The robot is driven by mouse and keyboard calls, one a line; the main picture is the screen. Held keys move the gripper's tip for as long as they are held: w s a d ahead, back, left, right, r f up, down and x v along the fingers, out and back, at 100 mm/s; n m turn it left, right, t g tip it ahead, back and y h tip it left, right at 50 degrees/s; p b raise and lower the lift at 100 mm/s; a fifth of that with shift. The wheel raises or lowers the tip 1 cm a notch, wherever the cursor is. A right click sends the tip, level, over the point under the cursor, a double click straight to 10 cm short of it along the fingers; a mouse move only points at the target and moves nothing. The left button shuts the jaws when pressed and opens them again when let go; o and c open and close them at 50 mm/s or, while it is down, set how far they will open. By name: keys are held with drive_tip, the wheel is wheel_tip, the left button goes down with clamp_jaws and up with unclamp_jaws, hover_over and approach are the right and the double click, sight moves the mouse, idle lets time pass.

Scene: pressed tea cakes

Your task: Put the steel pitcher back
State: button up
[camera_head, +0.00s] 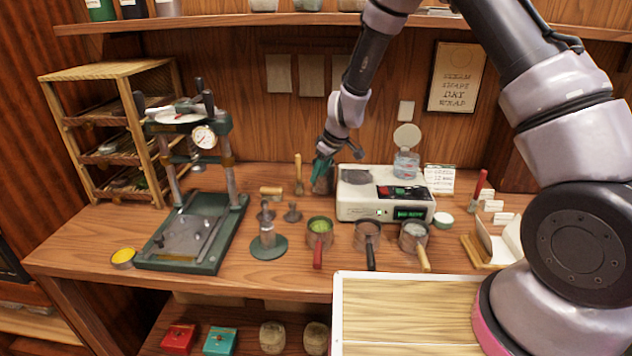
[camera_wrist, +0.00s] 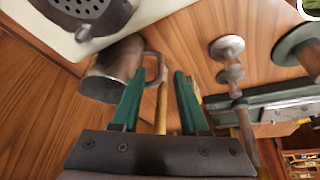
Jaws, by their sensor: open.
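The steel pitcher (camera_wrist: 112,66) stands on the wooden table against the left end of the white device, or very close to it. In the head view it shows as a grey shape (camera_head: 323,184) partly hidden by my gripper. My gripper (camera_head: 321,160) is at the pitcher, with its green fingers apart. In the wrist view my gripper (camera_wrist: 166,76) is open, and the pitcher's handle lies near the gap between the fingertips. I cannot tell whether a finger touches the pitcher.
The white device (camera_head: 385,194) stands right of the pitcher. A wooden-handled tool (camera_head: 298,174) stands to the left. Three handled pans (camera_head: 319,232) sit in front. A dark green press (camera_head: 200,215) stands at left, and small metal stampers (camera_head: 267,236) stand between.

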drive_tip(key=s+d+r+m+t, duration=0.1)
drive_tip(key=s+d+r+m, duration=0.15)
drive_tip(key=d+r, duration=0.45)
drive_tip(key=s+d+r+m, duration=0.2)
drive_tip(key=s+d+r, duration=0.15)
drive_tip(key=r, duration=0.85)
drive_tip(key=s+d+r+m+t, duration=0.1)
drive_tip(key=s+d+r+m, duration=0.1)
drive_tip(key=d+r, duration=0.5)
drive_tip(key=s+d+r+m+t, duration=0.1)
drive_tip(key=s+d+r+m, duration=0.3)
drive_tip(key=s, duration=0.5)
drive_tip(key=s+d+r+m+t+h, duration=0.1)
drive_tip(key=s+d+r+m, duration=0.4)
drive_tip(key=s+d, duration=0.3)
drive_tip(key=shift+s+r+h, duration=0.3)
drive_tip(key=shift+s+r, duration=0.6)
drive_tip(key=shift+s, duration=0.2)
